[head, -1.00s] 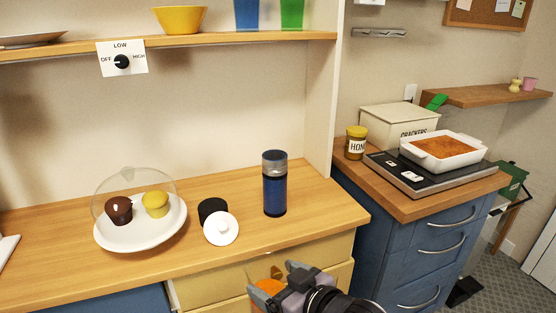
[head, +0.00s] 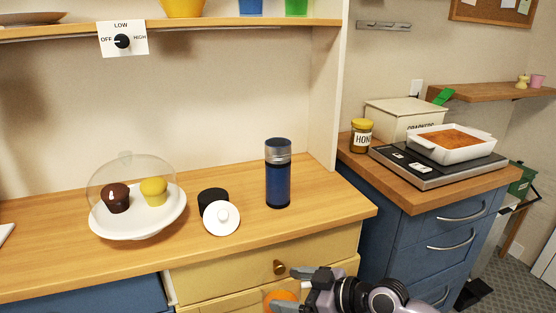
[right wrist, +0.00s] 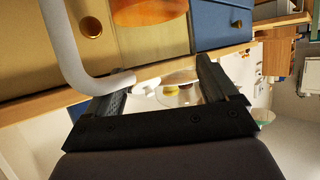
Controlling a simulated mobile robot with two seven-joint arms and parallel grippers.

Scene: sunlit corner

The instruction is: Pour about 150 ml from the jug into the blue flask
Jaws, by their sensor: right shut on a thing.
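The blue flask (head: 278,182), dark blue with a grey top, stands upright on the wooden counter near its right end. My right gripper (head: 292,288) is low in the head view, in front of the yellow drawers and below the flask. It is shut on the jug, whose orange contents (head: 281,297) show in part beside the fingers. In the right wrist view the jug's grey handle (right wrist: 72,55) curves in near the fingers (right wrist: 165,80), with the orange contents (right wrist: 150,10) above. Most of the jug is hidden or cut off. My left gripper is out of view.
A black cylinder (head: 208,196) and a white knobbed lid (head: 221,219) sit left of the flask. A domed plate (head: 140,223) with two muffins is further left. A shelf (head: 200,27) runs above. A honey jar (head: 361,136) stands on the right counter.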

